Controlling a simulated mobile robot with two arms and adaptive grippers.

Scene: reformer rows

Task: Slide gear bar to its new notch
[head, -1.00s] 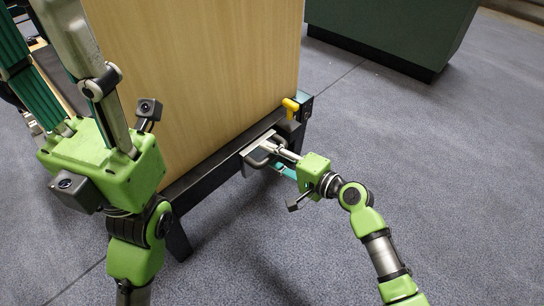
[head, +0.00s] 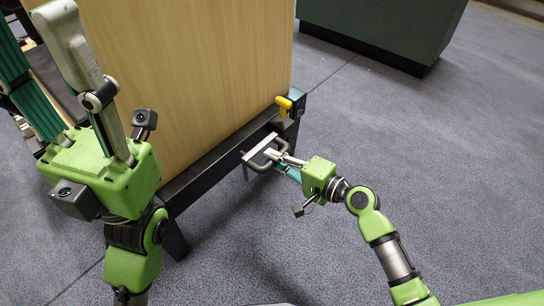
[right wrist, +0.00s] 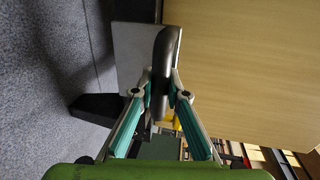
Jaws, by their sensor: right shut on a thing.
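The gear bar's end shows as a grey plate (head: 247,172) with a dark U-shaped handle (head: 258,166), low on the end of the black frame. My right gripper (head: 282,158) is shut on the handle. In the right wrist view its fingers (right wrist: 160,82) close on both sides of the handle (right wrist: 160,55), with the pale plate (right wrist: 132,58) behind it. The bar's inner part and its notches are hidden. My left gripper (head: 45,50) is raised at the upper left, empty, with its fingers apart.
A large wooden panel (head: 190,70) stands above the black frame (head: 215,160). A yellow knob (head: 283,102) sits at the frame's right corner. A dark green block (head: 385,30) stands at the back. The carpet (head: 440,180) to the right is open.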

